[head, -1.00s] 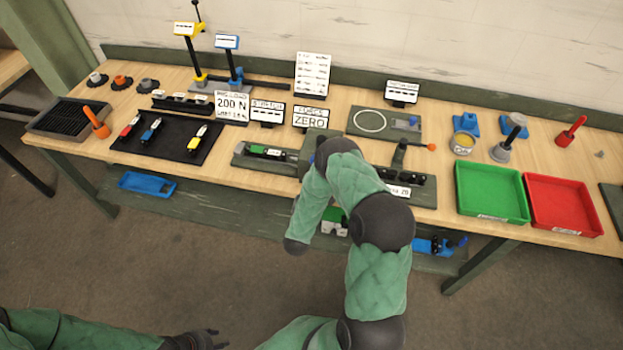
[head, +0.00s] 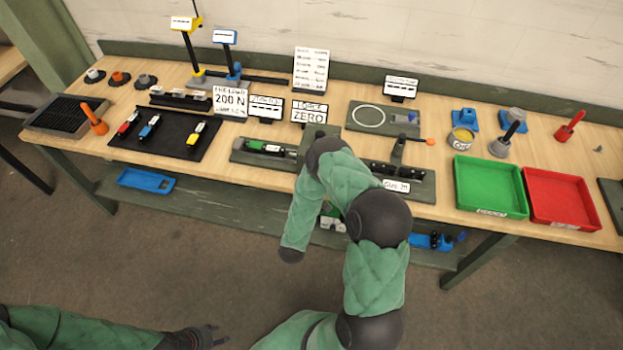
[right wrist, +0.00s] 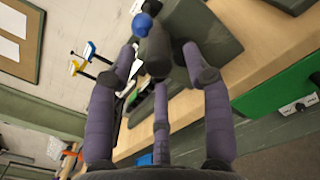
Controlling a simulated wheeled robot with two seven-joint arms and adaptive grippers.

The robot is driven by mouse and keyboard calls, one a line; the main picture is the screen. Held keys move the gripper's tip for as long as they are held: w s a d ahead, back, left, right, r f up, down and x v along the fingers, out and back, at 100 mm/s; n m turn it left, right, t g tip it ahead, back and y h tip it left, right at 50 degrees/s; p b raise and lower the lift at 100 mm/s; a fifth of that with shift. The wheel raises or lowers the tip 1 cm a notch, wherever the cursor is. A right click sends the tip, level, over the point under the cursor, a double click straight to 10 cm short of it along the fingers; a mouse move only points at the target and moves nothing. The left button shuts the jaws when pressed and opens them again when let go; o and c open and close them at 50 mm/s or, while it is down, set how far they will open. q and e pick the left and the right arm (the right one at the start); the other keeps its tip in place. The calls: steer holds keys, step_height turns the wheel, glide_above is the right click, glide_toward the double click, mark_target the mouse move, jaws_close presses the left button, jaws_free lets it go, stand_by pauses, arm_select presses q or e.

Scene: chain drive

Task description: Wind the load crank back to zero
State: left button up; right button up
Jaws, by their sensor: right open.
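A blue ball knob (right wrist: 143,23) on a dark grey part, which looks like the crank's handle (right wrist: 153,52), shows in the right wrist view. My right gripper (right wrist: 158,58) is open, with its purple fingers spread around the dark grey part; I cannot tell whether they touch it. In the head view my right arm hides this gripper and the crank. The green fixture (head: 240,156) with a green and white piece (head: 265,147) lies left of that arm. A sign reading ZERO (head: 309,112) stands behind it. My left gripper (head: 214,337) is open and empty, low in front of the bench.
A sign reads 200 N (head: 231,101). A black mat (head: 170,148) with several small coloured pieces lies to the left. A green tray (head: 490,188) and a red tray (head: 563,198) stand to the right. A second fixture (head: 425,187) sits right beside my right arm.

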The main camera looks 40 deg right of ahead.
steer(key=v, duration=0.8)
stand_by(0.4)
steer(key=w+a+f+m+g+y+b, duration=0.1)
steer(key=w+a+f+m+y+b, duration=0.15)
steer(key=a+f+m+y, duration=0.5)
steer(key=w+a+f+m+g+y+b, duration=0.1)
steer(key=a+f+m+y+b, duration=0.2)
steer(key=f, duration=0.8)
steer(key=s+a+f+m+g+y+b, duration=0.4)
steer(key=s+a+m, duration=0.2)
steer(key=s, duration=0.1)
steer(key=s+a+f+m+g+y+b, duration=0.3)
steer(key=s+a+m+g, duration=0.1)
steer(key=s+a+m, duration=0.2)
steer(key=shift+s+a+f+m+g+y+b, duration=0.2)
steer(key=shift+s+f+m+g+y+b, duration=0.15)
steer(key=shift+s+m, duration=0.65)
